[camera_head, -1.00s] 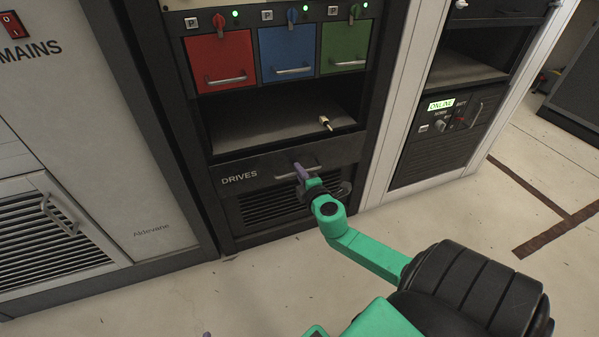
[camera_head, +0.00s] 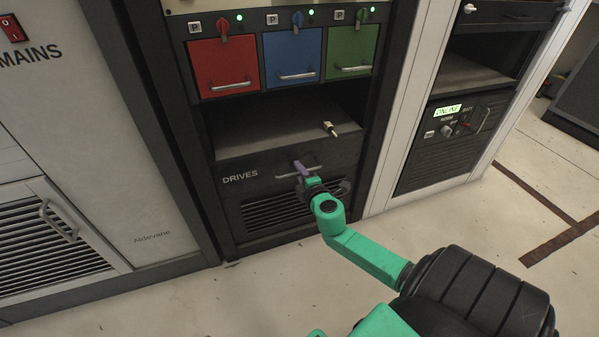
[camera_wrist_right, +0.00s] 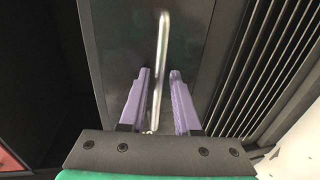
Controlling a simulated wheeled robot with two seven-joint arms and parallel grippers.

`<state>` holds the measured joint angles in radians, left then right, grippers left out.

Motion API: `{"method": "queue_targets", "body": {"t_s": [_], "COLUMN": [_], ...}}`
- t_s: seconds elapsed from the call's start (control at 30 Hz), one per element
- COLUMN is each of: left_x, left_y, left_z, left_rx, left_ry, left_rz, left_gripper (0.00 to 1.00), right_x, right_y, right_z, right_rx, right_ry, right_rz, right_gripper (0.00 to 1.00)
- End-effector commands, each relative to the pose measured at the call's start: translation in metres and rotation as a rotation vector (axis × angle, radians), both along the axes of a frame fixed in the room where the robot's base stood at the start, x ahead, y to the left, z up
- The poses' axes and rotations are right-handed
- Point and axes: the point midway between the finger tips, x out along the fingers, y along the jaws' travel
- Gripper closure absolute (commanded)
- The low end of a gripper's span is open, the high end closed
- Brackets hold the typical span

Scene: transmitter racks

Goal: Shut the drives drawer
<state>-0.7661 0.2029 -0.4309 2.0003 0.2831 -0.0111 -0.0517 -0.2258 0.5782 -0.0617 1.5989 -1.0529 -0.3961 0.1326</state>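The drives drawer (camera_head: 270,183) has a dark front labelled DRIVES in the rack's lower part, above a slatted vent. Its front looks close to the rack face; I cannot tell whether a small gap is left. Its pale bar handle (camera_head: 284,176) is partly hidden by my right gripper (camera_head: 302,170) in the head view. In the right wrist view the handle (camera_wrist_right: 160,60) runs between the two purple fingers of that gripper (camera_wrist_right: 160,78). The fingers are apart, one on each side of the bar, with visible space around it. My left gripper is not clearly in view.
Red (camera_head: 225,66), blue (camera_head: 292,56) and green (camera_head: 351,50) panels sit higher. A grey cabinet (camera_head: 90,110) stands left. Floor in front is clear.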

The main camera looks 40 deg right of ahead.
Motion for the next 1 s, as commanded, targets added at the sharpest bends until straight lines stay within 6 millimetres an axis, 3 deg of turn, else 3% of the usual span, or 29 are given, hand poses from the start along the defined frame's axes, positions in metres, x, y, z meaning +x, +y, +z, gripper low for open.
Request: {"method": "queue_targets", "body": {"t_s": [0.13, 0.27, 0.53, 0.7, 1.0], "left_x": [0.000, -0.001, 0.000, 0.001, -0.001], "left_y": [0.000, 0.000, -0.001, -0.001, 0.000], "left_z": [0.002, 0.006, 0.017, 0.014, 0.010], "left_rx": [0.000, 0.003, 0.011, 0.010, 0.010], "left_ry": [0.001, 0.006, 0.019, 0.015, 0.015], "left_rz": [0.000, -0.003, -0.014, -0.014, -0.010], "left_gripper": [0.40, 0.40, 0.40, 0.40, 0.40], "right_x": [-0.002, -0.018, -0.086, -0.122, -0.135], "right_y": [0.001, 0.006, 0.029, 0.042, 0.047], "right_z": [0.005, 0.008, 0.019, 0.024, 0.029], "right_rx": [-0.003, -0.001, 0.003, 0.003, 0.000], "right_ry": [-0.007, -0.003, 0.003, 0.002, 0.000], "right_rz": [-0.001, 0.000, -0.003, -0.001, 0.000], "right_gripper": [0.57, 0.57, 0.57, 0.57, 0.57]}}
